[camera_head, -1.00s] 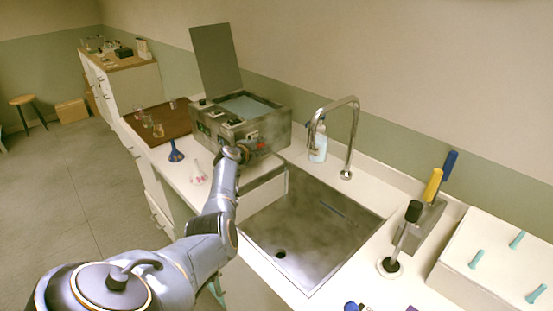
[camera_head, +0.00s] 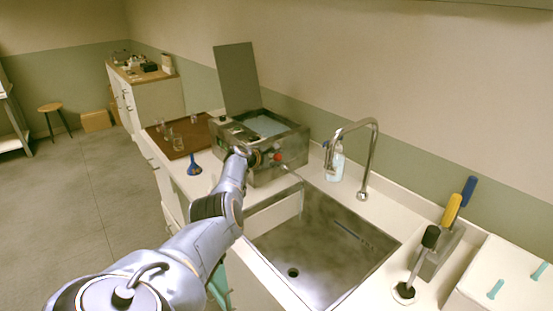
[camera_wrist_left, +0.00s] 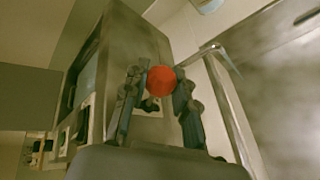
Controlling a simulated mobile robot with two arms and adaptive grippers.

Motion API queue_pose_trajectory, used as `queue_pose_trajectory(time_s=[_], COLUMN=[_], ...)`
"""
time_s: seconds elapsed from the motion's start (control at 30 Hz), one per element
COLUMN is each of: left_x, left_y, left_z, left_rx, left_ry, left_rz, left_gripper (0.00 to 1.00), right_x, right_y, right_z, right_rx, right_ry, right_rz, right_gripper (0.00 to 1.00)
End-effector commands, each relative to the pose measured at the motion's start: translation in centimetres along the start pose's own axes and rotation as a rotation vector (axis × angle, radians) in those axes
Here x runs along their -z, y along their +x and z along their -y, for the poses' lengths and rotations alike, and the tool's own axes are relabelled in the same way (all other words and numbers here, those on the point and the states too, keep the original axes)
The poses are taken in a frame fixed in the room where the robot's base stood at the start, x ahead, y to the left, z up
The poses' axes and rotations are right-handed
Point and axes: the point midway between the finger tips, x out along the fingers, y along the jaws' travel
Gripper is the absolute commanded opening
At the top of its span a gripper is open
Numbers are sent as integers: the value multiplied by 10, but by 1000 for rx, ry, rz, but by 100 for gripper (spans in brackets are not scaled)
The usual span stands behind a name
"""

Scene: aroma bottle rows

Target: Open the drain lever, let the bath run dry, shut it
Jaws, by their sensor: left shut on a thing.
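The bath (camera_head: 290,140) is a grey metal box on the counter left of the sink, its lid (camera_head: 236,78) standing open. Pale bluish water (camera_head: 265,125) shows inside it. The drain lever's red knob (camera_head: 278,157) is on its front; it also shows in the left wrist view (camera_wrist_left: 160,80). My left gripper (camera_head: 265,158) is shut on this drain lever, its fingers on either side of the knob in the left wrist view. The lever's stem is mostly hidden, so its setting is unclear. A thin spout (camera_head: 291,171) points toward the sink. My right gripper is not in view.
The steel sink (camera_head: 325,250) with a dark drain hole is right of my arm, under a curved tap (camera_head: 372,150). A soap bottle (camera_head: 336,165) stands behind it. A blue funnel (camera_head: 194,167) and a brown tray (camera_head: 180,142) with glassware are at left.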

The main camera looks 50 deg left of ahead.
Motion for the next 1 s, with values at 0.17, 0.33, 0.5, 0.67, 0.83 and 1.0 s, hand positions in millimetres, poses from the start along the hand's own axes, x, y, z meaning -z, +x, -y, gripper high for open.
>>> queue_pose_trajectory(time_s=[0.17,0.33,0.5,0.67,0.83,1.0], left_x=[-2,-2,-1,0,3,1], left_y=[0,0,0,-2,-10,-23], left_z=[-2,-2,-1,-1,-1,-1], left_rx=[-5,-4,-3,-3,-5,-4], left_ry=[-7,-5,-3,-2,1,2], left_rz=[5,3,2,0,-2,-1], left_gripper=[38,52,52,52,52,52], right_x=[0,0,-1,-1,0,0], right_y=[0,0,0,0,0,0], right_z=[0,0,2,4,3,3], right_rx=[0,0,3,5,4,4], right_ry=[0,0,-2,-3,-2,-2], right_rz=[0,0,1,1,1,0], right_gripper=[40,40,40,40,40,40])
